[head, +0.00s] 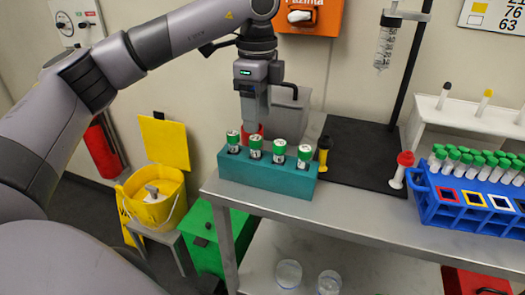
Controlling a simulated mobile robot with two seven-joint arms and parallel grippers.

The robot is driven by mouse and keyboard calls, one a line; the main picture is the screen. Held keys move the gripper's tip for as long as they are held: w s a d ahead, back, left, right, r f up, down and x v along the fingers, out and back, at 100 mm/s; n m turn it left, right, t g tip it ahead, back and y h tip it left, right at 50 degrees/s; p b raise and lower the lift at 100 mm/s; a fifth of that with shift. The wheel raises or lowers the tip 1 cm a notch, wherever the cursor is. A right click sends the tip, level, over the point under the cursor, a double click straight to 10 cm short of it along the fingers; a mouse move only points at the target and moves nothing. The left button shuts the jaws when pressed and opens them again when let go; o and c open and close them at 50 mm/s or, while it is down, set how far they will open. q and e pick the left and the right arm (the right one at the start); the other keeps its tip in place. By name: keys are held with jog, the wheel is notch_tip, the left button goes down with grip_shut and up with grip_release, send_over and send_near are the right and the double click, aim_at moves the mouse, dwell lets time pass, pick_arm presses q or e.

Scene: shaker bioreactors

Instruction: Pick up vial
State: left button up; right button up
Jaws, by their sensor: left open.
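Several green-capped vials, such as the left one (233,141), stand upright in a row in a teal rack (270,177) near the left end of the metal table. My left gripper (257,122) points down just behind and above the rack, over the left half of the row. It is open, and I see no vial in it. A red object (252,132) shows partly below it; the rest is hidden. My right gripper is not in view.
A black mat (362,153) bears a stand with a syringe (387,45). A red-topped tube (402,168) leans beside a blue rack (451,213) of green-capped tubes. A grey bin (290,112) stands behind.

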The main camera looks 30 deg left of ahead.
aim_at(255, 138)
pick_arm(q)
jog(key=f, duration=0.2)
jog(key=s+f, duration=0.1)
jog(key=f, duration=0.2)
jog(key=shift+s+f+p, duration=0.1)
jog(key=shift+f+p, duration=0.25)
jog(key=shift+f, duration=0.5)
grip_shut()
